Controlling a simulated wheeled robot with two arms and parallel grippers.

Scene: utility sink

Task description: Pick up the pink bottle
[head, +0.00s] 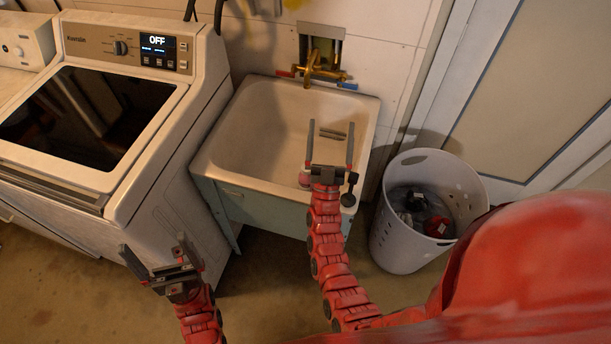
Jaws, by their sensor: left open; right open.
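A small pinkish object (304,179) shows at the front rim of the sink (225,181), just left of my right gripper's base. It may be part of the pink bottle; most of it is hidden or too small to tell. My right gripper (331,124) is open and empty, its fingers pointing away over the sink basin. I cannot tell whether it touches anything. My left gripper (154,243) is open and empty, low in front of the washing machine and left of the sink.
A white washing machine (155,190) stands left of the sink. A brass faucet (318,72) is on the wall behind it. A perforated laundry basket (395,245) with clothes stands at the right, near a door (545,85). The basin's left part is clear.

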